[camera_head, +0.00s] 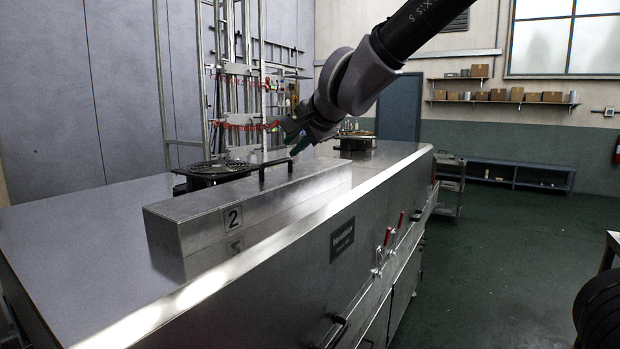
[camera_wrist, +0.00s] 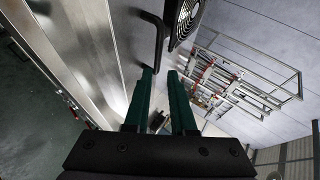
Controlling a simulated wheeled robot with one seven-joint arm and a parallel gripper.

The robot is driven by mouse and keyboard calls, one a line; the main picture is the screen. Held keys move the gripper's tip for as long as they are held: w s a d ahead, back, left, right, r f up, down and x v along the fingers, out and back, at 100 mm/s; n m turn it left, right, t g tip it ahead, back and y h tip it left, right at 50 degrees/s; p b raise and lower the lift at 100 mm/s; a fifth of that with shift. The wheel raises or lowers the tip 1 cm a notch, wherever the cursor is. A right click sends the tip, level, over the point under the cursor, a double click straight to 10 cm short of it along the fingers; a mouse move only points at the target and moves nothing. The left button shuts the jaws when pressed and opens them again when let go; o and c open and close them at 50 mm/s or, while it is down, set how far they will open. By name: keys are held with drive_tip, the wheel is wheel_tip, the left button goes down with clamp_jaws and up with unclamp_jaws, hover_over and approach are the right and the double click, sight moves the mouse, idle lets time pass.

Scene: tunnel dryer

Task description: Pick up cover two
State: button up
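Cover two (camera_head: 270,205) is a long silver metal box with a "2" label, lying on top of the dryer in the head view. Its black bar handle (camera_head: 263,177) stands on its top face. My gripper (camera_head: 294,148) is just above the far end of the handle, tilted. In the wrist view the handle (camera_wrist: 158,40) lies beyond the green fingers of my gripper (camera_wrist: 160,72). The fingers are apart with nothing visible between them. The handle's near end is close to the left fingertip; I cannot tell whether they touch.
The steel dryer top (camera_head: 85,235) is bare at the near left. A black round fan (camera_head: 215,170) stands behind the cover, and another fan (camera_head: 355,140) is farther back. Red-handled clamps (camera_head: 388,238) line the dryer's side. A metal rack (camera_head: 240,90) stands behind.

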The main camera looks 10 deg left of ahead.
sight(282, 160)
drive_tip(key=x, duration=0.6)
drive_tip(key=shift+w+d, duration=0.1)
drive_tip(key=shift+d, duration=0.05)
drive_tip(key=x, duration=0.4)
drive_tip(key=shift+w+d+f, duration=0.15)
drive_tip(key=shift+w+d, duration=0.1)
drive_tip(key=shift+w, duration=0.25)
drive_tip(key=shift+w+a+f, duration=0.15)
drive_tip(key=shift+w+a, duration=0.1)
drive_tip(key=shift+a, duration=0.05)
clamp_jaws()
idle(0.6)
